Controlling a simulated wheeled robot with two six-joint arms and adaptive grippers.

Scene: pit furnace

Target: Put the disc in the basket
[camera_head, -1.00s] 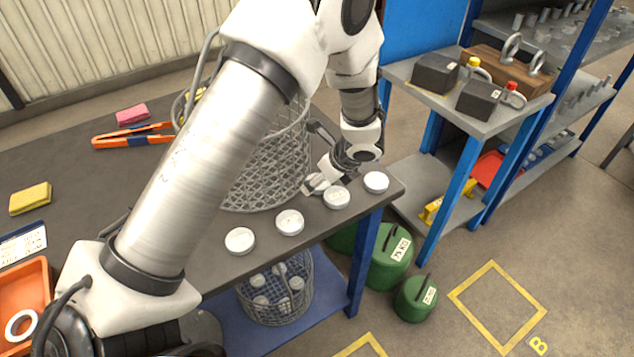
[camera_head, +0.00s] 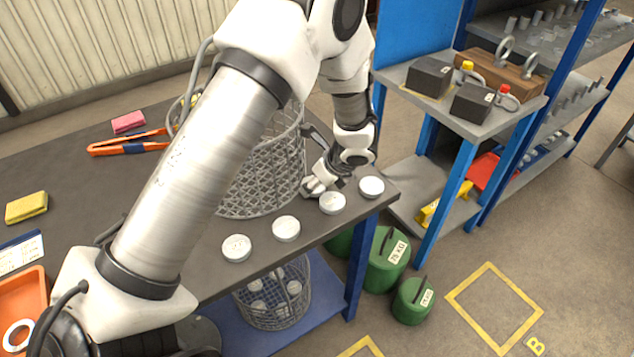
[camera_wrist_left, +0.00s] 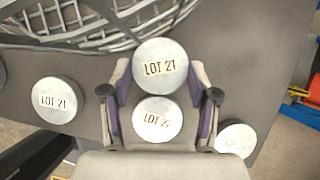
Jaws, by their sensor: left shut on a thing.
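My left gripper (camera_head: 314,187) reaches down at the right end of the table, beside the wire basket (camera_head: 262,165). In the left wrist view, the fingers (camera_wrist_left: 160,75) are shut on a round white disc marked LOT 21 (camera_wrist_left: 160,66), which overlaps another disc (camera_wrist_left: 157,118) below it in the picture. The basket's mesh rim (camera_wrist_left: 100,40) shows along the top of the wrist view. My arm hides part of the basket in the head view. My right gripper is out of view.
Several loose discs lie in a row along the table's front edge, one at the right corner (camera_head: 371,187) and one further left (camera_head: 236,248). A second wire basket (camera_head: 275,305) with discs stands on the blue lower shelf. Orange tongs (camera_head: 125,146) lie behind.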

